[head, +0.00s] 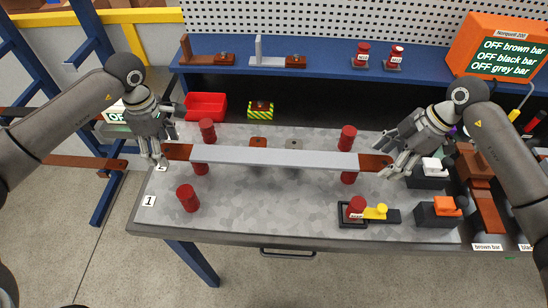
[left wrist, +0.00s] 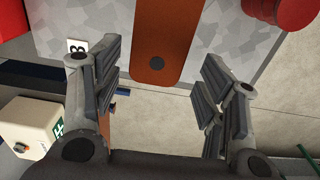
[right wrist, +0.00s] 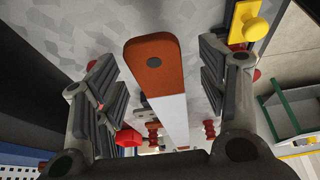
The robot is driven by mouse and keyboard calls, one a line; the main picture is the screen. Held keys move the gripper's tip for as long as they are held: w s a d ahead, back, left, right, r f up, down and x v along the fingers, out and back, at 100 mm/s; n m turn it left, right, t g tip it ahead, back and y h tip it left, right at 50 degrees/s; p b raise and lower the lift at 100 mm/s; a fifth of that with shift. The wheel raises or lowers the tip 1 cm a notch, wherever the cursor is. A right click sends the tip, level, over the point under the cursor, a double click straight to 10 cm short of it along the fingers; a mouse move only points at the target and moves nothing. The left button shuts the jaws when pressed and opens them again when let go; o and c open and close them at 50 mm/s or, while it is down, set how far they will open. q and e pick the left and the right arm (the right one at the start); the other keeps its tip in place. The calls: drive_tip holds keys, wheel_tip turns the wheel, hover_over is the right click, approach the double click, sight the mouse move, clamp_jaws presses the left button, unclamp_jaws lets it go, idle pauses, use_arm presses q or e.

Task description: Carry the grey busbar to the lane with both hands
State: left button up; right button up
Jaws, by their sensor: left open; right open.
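The grey busbar (head: 270,157) lies level across the work table, with bare copper-brown ends, each with a dark hole. It appears to rest on red insulators, two of which show near its ends. My left gripper (head: 160,160) is open at the bar's left end; in the left wrist view the copper end (left wrist: 157,50) lies between and beyond the open fingers (left wrist: 160,100). My right gripper (head: 388,162) is open at the right end; in the right wrist view the copper end (right wrist: 154,65) and grey sleeve (right wrist: 172,115) show between the fingers (right wrist: 155,85). Neither gripper holds it.
Red insulators (head: 188,198) stand on the table (head: 250,215). A black fixture with a yellow knob (head: 376,212) is front right. A red bin (head: 205,106) and a striped block (head: 260,110) stand behind. The blue shelf (head: 330,70) and orange display (head: 500,45) are at the back.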

use_arm(q)
drive_tip(key=shift+w, duration=0.15)
use_arm(e)
drive_tip(key=shift+w, duration=0.1)
drive_tip(key=shift+d+r, duration=0.15)
drive_tip(key=shift+r, duration=0.15)
use_arm(q)
wheel_tip(320, 180, up, 12)
use_arm(e)
drive_tip(key=v, duration=1.1)
use_arm(q)
drive_tip(key=shift+f, duration=0.1)
use_arm(e)
drive_tip(key=shift+d, duration=0.1)
